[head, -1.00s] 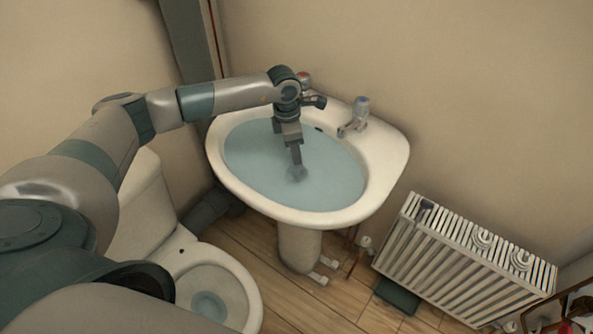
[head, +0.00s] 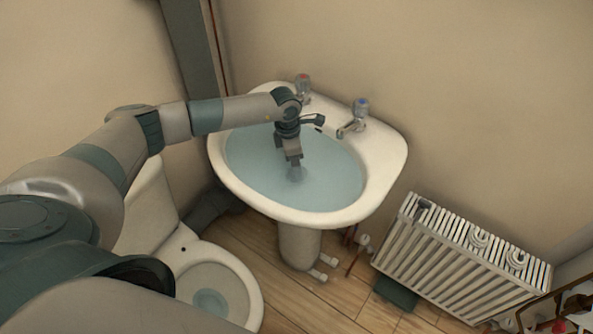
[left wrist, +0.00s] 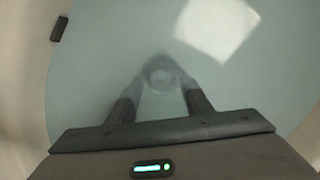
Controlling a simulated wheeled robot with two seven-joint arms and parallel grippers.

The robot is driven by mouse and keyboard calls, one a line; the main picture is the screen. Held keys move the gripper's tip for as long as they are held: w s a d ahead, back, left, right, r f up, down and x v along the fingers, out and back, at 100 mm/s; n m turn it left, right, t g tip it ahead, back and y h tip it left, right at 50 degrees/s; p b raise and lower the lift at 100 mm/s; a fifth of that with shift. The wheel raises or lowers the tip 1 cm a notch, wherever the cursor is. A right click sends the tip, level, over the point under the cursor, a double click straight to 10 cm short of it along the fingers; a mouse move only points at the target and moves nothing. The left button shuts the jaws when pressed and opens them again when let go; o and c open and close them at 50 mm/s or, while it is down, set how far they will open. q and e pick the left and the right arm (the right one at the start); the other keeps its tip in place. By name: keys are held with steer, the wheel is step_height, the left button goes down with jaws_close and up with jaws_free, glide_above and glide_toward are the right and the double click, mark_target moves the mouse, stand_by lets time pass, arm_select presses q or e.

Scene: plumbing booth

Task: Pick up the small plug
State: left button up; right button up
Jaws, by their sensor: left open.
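The small plug (left wrist: 159,73) shows as a blurred round shape under the water in the left wrist view, between the fingertips. In the head view it is a dim greyish spot (head: 297,176) at the basin's bottom, partly covered by my gripper. My left gripper (left wrist: 158,85) is open and points down into the water, with its fingers on either side of the plug. In the head view the left gripper (head: 296,168) dips into the filled sink (head: 330,216). Cloudy water hides whether the fingers touch the plug. My right gripper is not in view.
A hot tap (head: 303,86) and a cold tap (head: 358,119) stand on the sink's back rim. The dark overflow slot (left wrist: 59,29) is on the basin wall. A toilet (head: 228,280) is at lower left. A white radiator (head: 455,262) stands at right.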

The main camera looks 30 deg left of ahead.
arm_select(q)
steer(key=c, duration=1)
jaws_close()
steer(key=shift+r, duration=0.25)
steer(key=shift+w+r, duration=0.1)
steer(key=shift+r, duration=0.2)
step_height(320, 180, up, 9)
steer(key=b, duration=0.2)
steer(key=shift+b, duration=0.3)
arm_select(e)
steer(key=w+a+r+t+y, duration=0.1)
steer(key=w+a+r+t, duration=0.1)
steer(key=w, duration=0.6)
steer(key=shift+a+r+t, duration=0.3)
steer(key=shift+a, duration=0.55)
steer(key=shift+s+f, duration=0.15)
